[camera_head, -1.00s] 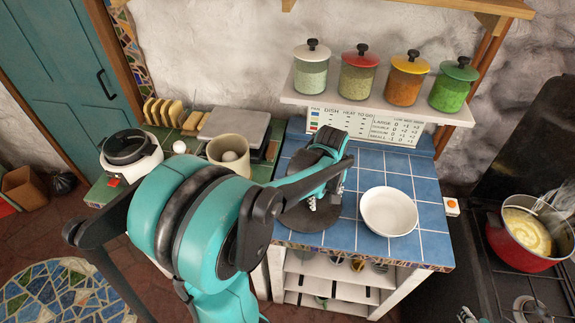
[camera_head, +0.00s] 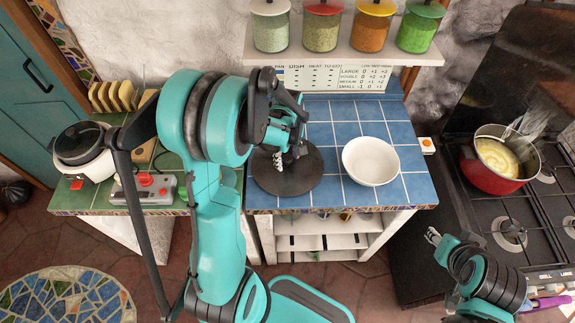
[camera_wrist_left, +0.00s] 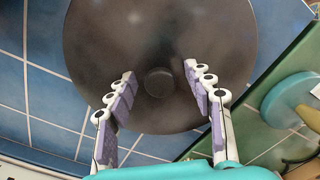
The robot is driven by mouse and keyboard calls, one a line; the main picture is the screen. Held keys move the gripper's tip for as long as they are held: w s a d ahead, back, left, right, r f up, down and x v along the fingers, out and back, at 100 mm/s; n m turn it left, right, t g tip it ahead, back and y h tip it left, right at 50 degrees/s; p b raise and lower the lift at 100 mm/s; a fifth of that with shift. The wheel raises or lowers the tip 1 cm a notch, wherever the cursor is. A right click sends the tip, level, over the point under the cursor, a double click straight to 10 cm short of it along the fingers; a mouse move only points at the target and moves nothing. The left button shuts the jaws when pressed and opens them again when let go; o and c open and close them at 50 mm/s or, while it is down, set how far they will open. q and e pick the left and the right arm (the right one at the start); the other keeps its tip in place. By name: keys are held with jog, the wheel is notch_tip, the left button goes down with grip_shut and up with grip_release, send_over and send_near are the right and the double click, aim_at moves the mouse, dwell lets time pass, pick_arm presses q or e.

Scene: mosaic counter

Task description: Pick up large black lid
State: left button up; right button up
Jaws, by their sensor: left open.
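The large black lid (camera_head: 290,184) lies flat on the blue tiled counter, left of the white bowl; my left arm covers part of it. In the left wrist view the dark round lid (camera_wrist_left: 150,35) fills the upper middle, with its small round knob (camera_wrist_left: 158,82) near the fingertips. My left gripper (camera_head: 284,158) is over the lid, open and empty. In the wrist view its two purple-padded fingers (camera_wrist_left: 159,72) stand on either side of the knob, apart from it. My right gripper (camera_head: 432,237) is at the lower right, away from the lid; its jaw gap is too small to judge.
A white bowl (camera_head: 370,161) stands close to the lid's right. A white cooker (camera_head: 84,150) and a red-buttoned device (camera_head: 146,188) are on the green counter. Jars line a shelf (camera_head: 340,50) above. A red pot (camera_head: 490,178) sits on the stove (camera_head: 520,215).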

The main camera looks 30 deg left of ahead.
pick_arm(q)
grip_shut()
dwell(0.3)
